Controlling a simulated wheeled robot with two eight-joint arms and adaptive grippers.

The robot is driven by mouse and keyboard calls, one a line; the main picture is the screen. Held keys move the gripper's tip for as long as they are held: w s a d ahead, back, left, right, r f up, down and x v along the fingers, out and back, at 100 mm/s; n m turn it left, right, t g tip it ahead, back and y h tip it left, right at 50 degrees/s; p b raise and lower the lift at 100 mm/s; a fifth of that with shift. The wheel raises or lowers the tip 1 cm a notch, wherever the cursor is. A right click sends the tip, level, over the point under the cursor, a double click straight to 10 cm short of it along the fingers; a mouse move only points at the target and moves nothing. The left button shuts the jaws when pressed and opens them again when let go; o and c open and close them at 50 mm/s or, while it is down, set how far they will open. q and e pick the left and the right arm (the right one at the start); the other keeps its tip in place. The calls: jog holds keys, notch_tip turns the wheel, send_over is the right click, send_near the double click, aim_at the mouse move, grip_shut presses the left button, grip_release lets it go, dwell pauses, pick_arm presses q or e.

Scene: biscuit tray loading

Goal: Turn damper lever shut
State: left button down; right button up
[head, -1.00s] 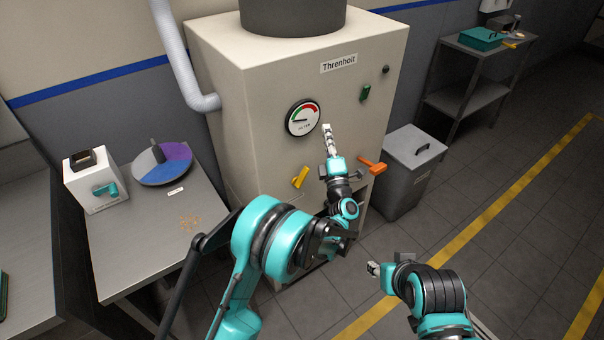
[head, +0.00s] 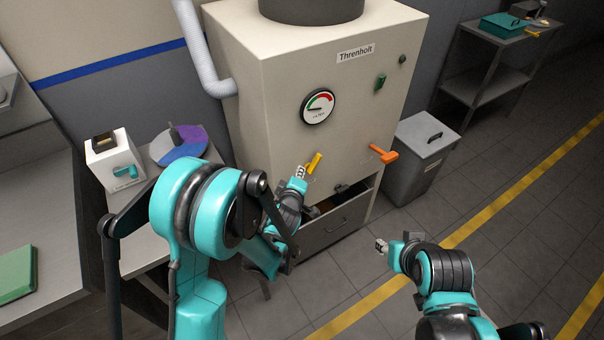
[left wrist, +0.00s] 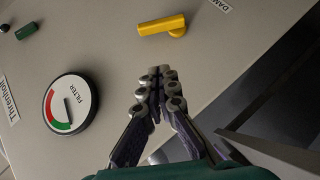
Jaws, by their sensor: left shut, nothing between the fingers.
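The yellow lever (head: 314,163) is on the front of the beige Threnholt machine (head: 270,105). In the left wrist view the yellow lever (left wrist: 162,25) lies nearly level in that picture, beside a label starting "DAM" (left wrist: 222,5), partly cut off. My left gripper (head: 300,172) is beside the lever in the head view. In the left wrist view its fingers (left wrist: 158,72) are together and empty, with a gap of panel between the tips and the lever. My right gripper (head: 381,246) is apart from the machine, over the floor; its jaw state is too small to tell.
An orange lever (head: 383,154) is further right on the panel, with a round gauge (head: 318,107) above. A drawer (head: 335,222) is low on the machine. A grey bin (head: 420,160) stands to the right. A side table with a white device (head: 115,160) is left.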

pick_arm(q)
jog(key=b, duration=0.2)
send_near(313, 159)
jog(key=w+a, duration=0.3)
jog(key=w+d+f, duration=0.1)
jog(key=w+d+f+b, duration=0.1)
jog(key=d, duration=0.1)
jog(key=shift+w+d, duration=0.2)
